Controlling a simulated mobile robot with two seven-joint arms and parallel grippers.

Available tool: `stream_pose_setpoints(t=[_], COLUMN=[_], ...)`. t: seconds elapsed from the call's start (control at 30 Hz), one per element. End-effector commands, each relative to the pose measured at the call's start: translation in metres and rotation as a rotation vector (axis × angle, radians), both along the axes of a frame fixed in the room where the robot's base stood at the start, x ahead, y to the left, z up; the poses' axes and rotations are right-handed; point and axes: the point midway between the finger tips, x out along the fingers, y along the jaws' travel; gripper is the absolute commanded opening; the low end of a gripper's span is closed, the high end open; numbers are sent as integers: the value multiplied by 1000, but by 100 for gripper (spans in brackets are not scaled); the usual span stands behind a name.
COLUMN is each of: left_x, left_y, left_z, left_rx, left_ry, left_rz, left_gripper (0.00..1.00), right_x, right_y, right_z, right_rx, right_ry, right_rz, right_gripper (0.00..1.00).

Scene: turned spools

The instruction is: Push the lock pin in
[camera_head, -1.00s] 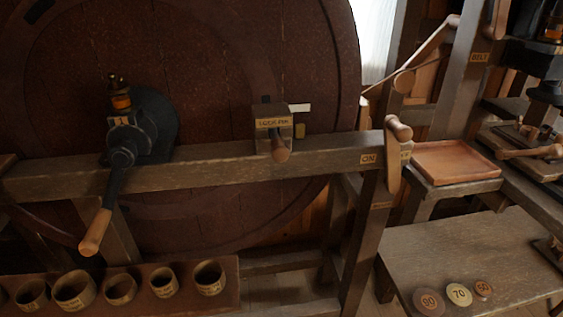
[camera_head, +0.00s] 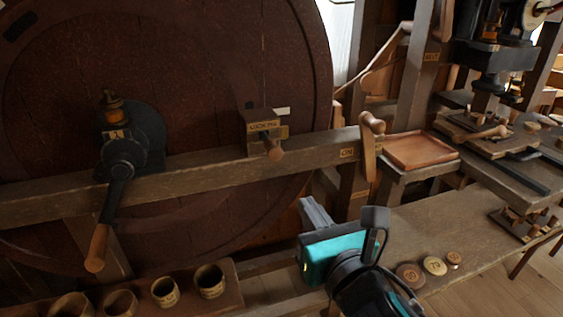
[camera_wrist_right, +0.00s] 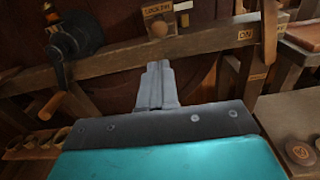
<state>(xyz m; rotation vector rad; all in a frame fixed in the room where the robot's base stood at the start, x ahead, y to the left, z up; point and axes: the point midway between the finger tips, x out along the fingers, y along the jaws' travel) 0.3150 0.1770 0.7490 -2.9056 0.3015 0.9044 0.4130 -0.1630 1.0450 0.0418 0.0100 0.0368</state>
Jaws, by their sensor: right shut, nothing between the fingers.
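The lock pin (camera_head: 274,151) is a short wooden knob sticking out of a block labelled "LOCK PIN" (camera_head: 262,124) on the wooden beam in front of the big dark wheel. In the right wrist view the knob (camera_wrist_right: 157,29) shows end-on, above and beyond my fingers. My right gripper (camera_head: 308,204) is shut and empty, below and slightly right of the pin, apart from it. In the right wrist view its fingertips (camera_wrist_right: 157,66) are together and point toward the beam below the pin. My left gripper is in no view.
A black crank (camera_head: 119,172) with a wooden handle hangs left of the pin. A wooden lever (camera_head: 368,150) by the "ON" label stands to the right. A tray (camera_head: 418,151), round discs (camera_head: 434,265) and a rack of cups (camera_head: 165,291) are nearby.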

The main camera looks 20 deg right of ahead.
Motion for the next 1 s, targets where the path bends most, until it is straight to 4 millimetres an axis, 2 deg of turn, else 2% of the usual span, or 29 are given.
stream_pose_setpoints(t=[0.13, 0.27, 0.7, 0.83, 1.0], left_x=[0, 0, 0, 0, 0], left_y=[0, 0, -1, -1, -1], left_z=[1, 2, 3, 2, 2], left_rx=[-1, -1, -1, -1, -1], left_ry=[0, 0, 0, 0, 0], left_rz=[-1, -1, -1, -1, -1], left_gripper=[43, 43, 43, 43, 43], right_x=[6, 23, 113, 129, 138], right_y=[0, 0, 3, 4, 4], right_z=[5, 6, 5, 4, 4], right_rx=[-48, -46, -40, -40, -41], right_ry=[-14, -15, -12, -10, -11], right_rz=[-4, -5, -4, -5, -4], right_gripper=[0, 0, 0, 0, 0])
